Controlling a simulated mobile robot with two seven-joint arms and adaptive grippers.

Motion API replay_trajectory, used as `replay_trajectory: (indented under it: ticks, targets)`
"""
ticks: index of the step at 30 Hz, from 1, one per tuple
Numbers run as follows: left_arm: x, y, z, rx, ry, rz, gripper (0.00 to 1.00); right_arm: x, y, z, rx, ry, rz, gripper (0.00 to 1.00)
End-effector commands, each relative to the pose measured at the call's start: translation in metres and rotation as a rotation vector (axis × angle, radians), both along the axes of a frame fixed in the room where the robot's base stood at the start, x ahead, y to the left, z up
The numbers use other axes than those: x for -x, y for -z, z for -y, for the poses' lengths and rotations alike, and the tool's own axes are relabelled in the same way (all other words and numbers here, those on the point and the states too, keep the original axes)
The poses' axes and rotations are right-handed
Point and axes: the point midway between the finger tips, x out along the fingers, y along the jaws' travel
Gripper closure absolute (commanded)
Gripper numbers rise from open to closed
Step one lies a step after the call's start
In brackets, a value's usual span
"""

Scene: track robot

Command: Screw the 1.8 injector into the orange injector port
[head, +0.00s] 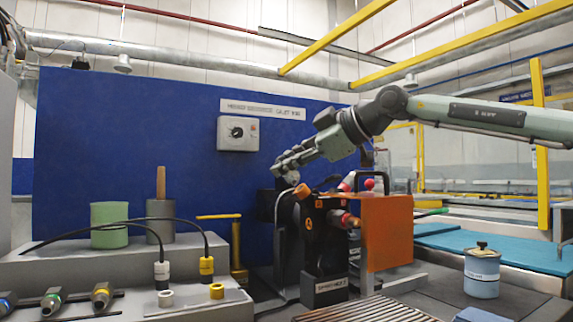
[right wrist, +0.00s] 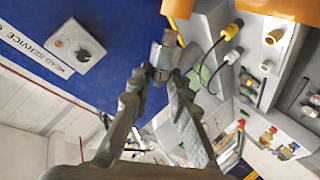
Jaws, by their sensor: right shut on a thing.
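My right gripper (head: 283,170) reaches in from the right above the dark machine head (head: 322,240). In the right wrist view its fingers (right wrist: 162,78) are shut on a metallic hex-bodied injector (right wrist: 164,57) with a pinkish-brown end. No size marking is legible on it, so I cannot tell whether it is the 1.8 one. An orange fitting (head: 302,191) sits on top of the machine head, just below and right of the gripper; it appears to be the orange injector port. The held injector looks apart from it. My left gripper is not in view.
An orange panel (head: 386,232) flanks the head on the right. A blue can (head: 482,275) stands farther right.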

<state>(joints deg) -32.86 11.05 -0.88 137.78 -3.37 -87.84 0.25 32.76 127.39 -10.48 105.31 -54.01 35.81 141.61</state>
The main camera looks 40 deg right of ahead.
Motion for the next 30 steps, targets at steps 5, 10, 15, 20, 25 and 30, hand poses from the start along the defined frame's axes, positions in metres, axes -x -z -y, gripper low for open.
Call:
replay_trajectory:
  ticks: [5, 10, 15, 20, 25, 30]
  targets:
    - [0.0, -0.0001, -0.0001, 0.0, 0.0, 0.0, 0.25, 0.0, -0.0004, 0.0, 0.0, -0.001, 0.001, 1.0]
    - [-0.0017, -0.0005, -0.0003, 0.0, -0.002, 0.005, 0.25, 0.0, 0.0002, 0.0, 0.0, -0.001, 0.001, 1.0]
    - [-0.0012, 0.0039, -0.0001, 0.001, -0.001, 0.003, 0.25, -0.0002, 0.001, 0.0002, -0.002, 0.001, 0.001, 1.0]
    - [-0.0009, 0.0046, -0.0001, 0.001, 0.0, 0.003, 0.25, -0.0002, -0.0001, 0.0, -0.001, 0.0, 0.001, 1.0]
    - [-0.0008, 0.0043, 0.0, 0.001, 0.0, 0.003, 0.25, -0.0002, -0.0004, -0.0001, -0.001, 0.0, 0.001, 1.0]
    - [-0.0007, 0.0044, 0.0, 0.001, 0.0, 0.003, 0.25, -0.0001, -0.0004, -0.0001, -0.001, 0.0, 0.001, 1.0]
